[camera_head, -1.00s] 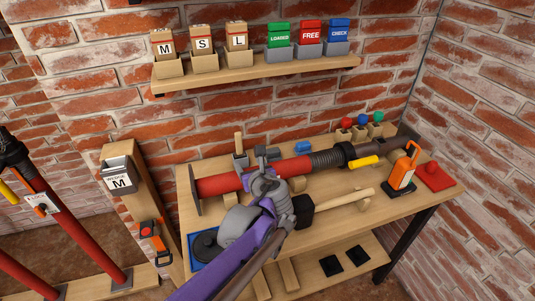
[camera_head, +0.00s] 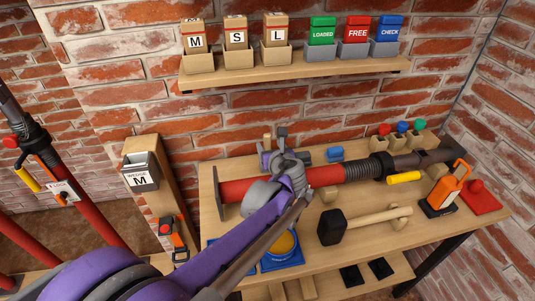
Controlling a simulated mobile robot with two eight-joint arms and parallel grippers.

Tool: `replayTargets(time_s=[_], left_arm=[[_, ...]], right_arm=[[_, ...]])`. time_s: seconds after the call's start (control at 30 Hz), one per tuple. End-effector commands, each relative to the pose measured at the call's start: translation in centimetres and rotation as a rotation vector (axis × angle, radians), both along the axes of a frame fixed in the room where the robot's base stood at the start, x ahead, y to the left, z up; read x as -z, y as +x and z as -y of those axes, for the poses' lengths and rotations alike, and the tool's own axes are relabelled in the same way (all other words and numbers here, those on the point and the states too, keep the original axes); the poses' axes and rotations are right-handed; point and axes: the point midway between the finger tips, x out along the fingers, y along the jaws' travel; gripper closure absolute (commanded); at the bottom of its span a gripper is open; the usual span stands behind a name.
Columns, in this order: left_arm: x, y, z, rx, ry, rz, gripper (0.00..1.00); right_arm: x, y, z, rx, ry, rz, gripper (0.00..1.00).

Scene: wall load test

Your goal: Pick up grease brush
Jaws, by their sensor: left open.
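The likely grease brush shows as a short upright wooden handle (camera_head: 267,141) behind the red strut, at the back of the bench. Its lower part and its holder are hidden by my gripper. My left gripper (camera_head: 273,147) is open over the red strut, with its fingers beside the handle in the picture. I cannot tell whether they touch it or surround it. A tin of yellow grease (camera_head: 284,244) sits at the bench's front, partly covered by my left arm. My right gripper is not in view.
The red strut (camera_head: 326,175) lies across the wooden bench. A shelf (camera_head: 300,72) with boxes hangs above. A blue block (camera_head: 335,154) stands behind the strut.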

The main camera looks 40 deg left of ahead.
Motion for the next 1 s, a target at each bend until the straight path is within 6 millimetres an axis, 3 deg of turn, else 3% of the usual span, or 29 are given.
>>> replayTargets(time_s=[0.5,0.77,1.0], left_arm=[[2.4,3.0,-4.3,-0.002,0.000,-0.001,0.35],[2.5,3.2,-4.5,0.000,0.000,0.000,0.35],[2.5,3.2,-4.5,0.000,0.000,0.000,0.76]], right_arm=[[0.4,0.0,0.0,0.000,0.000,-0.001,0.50],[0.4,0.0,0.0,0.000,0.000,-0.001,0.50],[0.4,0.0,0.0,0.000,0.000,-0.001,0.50]])
